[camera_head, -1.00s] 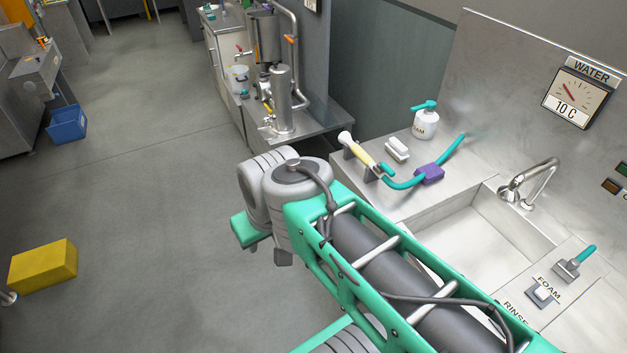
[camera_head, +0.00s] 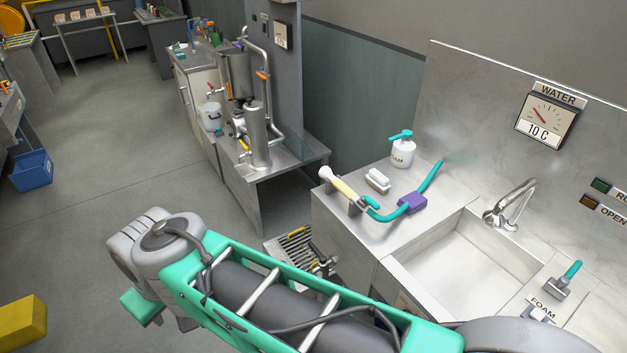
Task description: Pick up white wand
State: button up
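A wand (camera_head: 341,187) with a white head and a pale yellow handle lies tilted in a small holder on the steel counter, left of the sink. My green and grey arm crosses the lower part of the view, left of and below the counter. My gripper's fingertips are not visible, so whether they are open or shut does not show.
A white brush (camera_head: 377,181) and a foam bottle (camera_head: 402,152) stand close behind the wand. The sink (camera_head: 465,255) and faucet (camera_head: 512,203) are to the right. A rack (camera_head: 292,243) stands below the counter's left side. A yellow box (camera_head: 20,322) and blue bin (camera_head: 32,170) are on the floor at left.

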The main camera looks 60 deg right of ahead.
aim_at(325, 172)
jog(key=z, duration=0.15)
jog(key=i, duration=0.8)
jog(key=z, duration=1.25)
jog(key=i, duration=0.65)
jog(key=z, duration=0.65)
